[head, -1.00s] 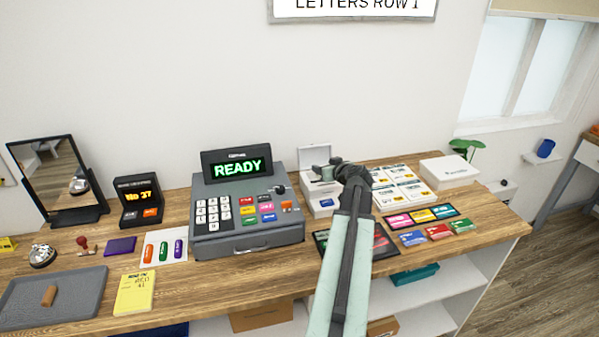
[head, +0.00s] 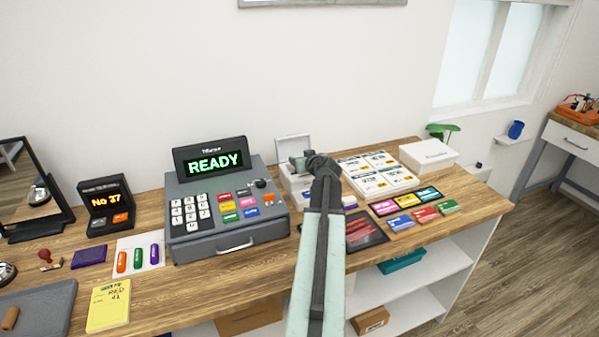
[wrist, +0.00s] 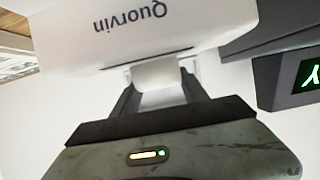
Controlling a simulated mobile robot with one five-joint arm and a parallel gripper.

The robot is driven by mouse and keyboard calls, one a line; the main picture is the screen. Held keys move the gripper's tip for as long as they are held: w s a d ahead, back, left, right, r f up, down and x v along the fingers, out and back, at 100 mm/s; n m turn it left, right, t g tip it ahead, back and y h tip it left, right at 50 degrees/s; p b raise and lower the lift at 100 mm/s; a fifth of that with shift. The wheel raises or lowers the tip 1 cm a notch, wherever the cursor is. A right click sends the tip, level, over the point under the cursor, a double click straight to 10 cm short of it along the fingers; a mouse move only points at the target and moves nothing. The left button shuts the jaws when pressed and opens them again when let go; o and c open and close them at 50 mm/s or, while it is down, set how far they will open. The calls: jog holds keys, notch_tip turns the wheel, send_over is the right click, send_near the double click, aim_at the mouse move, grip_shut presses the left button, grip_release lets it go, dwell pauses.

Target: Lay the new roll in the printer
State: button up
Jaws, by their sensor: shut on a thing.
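The white printer (head: 296,184) stands on the counter just right of the cash register, its lid (head: 293,147) up. In the wrist view its white body (wrist: 100,45) appears upside down with the word Quorvin. My gripper (head: 299,163) is over the printer, in front of the raised lid. In the wrist view my gripper (wrist: 158,78) is shut on a white roll (wrist: 157,74), which shows between the two dark fingers. The roll is close to the printer body; I cannot tell whether they touch. The printer's inside is hidden.
The grey register (head: 225,215) reading READY stands close on the left. White price cards (head: 378,173), coloured cards (head: 412,208) and a white box (head: 428,155) lie to the right. A grey tray (head: 45,300) holds a small brown cylinder (head: 10,318). My arm covers part of the counter front.

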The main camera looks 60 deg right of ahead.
notch_tip(320, 180, down, 3)
jog(key=shift+f+b, duration=0.2)
jog(key=shift+b, duration=0.9)
jog(key=shift+r, duration=0.3)
jog(key=shift+f, duration=0.25)
jog(key=o, duration=1.1)
jog(key=shift+r, duration=0.1)
jog(key=shift+r, duration=0.15)
jog(key=shift+s+a+r+p, duration=0.2)
jog(key=shift+s+p, duration=0.05)
jog(key=shift+p, duration=0.25)
jog(key=p+v, duration=0.4)
jog(key=v, duration=0.6)
jog(key=shift+s+a+r, duration=0.15)
jog(key=shift+s+a, duration=0.05)
jog(key=shift+s, duration=0.05)
jog(key=shift+s+a, duration=0.15)
jog(key=shift+s, duration=0.1)
